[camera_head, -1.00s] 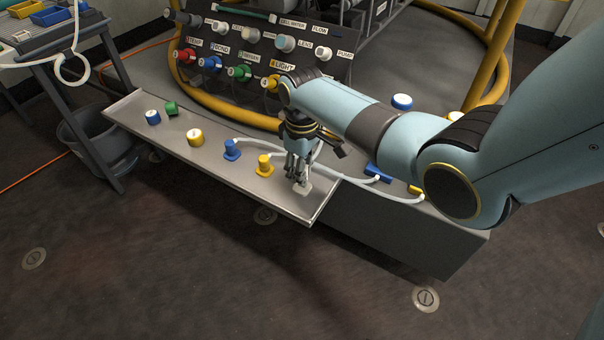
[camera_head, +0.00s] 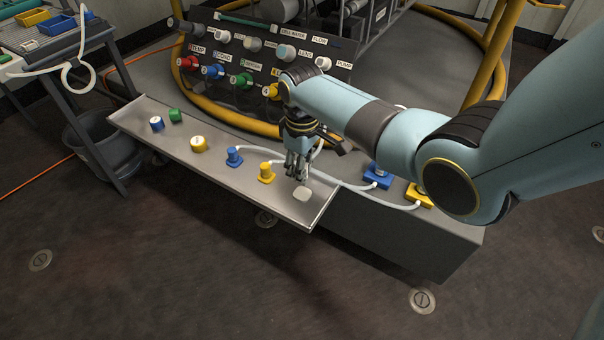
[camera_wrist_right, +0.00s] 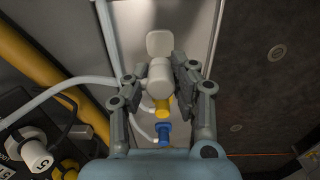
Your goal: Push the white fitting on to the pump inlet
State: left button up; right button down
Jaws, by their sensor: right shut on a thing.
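My right gripper (camera_head: 298,172) is above the right end of the grey shelf, pointing down. In the right wrist view its fingers (camera_wrist_right: 172,80) are shut on the white fitting (camera_wrist_right: 160,77), a short pale cylinder. In the head view the fingers and arm largely hide the fitting. A white square pad (camera_head: 303,194) lies on the shelf just below the gripper; it also shows in the wrist view (camera_wrist_right: 158,43). The pump inlet (camera_head: 323,63) is a pale round port at the panel's right, beside the PUMP label (camera_head: 345,64). My left gripper is not in view.
Blue (camera_head: 234,157) and yellow (camera_head: 266,172) hose fittings stand on the shelf (camera_head: 222,172) left of the gripper. Several coloured caps lie further left. White hoses run behind the gripper to blue (camera_head: 377,180) and yellow blocks. A yellow hoop pipe (camera_head: 222,112) passes below the panel.

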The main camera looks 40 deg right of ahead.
jog(key=shift+a+h, duration=0.1)
jog(key=shift+h, duration=0.2)
jog(key=shift+h, duration=0.3)
jog(key=w+d+n+h, duration=0.2)
jog(key=d+h, duration=0.1)
jog(key=d, duration=0.3)
jog(key=n+t+h, duration=0.4)
jog(key=h, duration=0.3)
send_near(320, 62)
jog(key=d, duration=0.1)
jog(key=shift+x, duration=2.55)
jog(key=shift+w+a+f, duration=0.1)
jog(key=shift+f, duration=0.05)
jog(key=shift+f, duration=0.15)
jog(key=shift+w+d+f+b, duration=0.1)
jog(key=shift+w+d+b, duration=0.05)
jog(key=shift+d+b, duration=0.15)
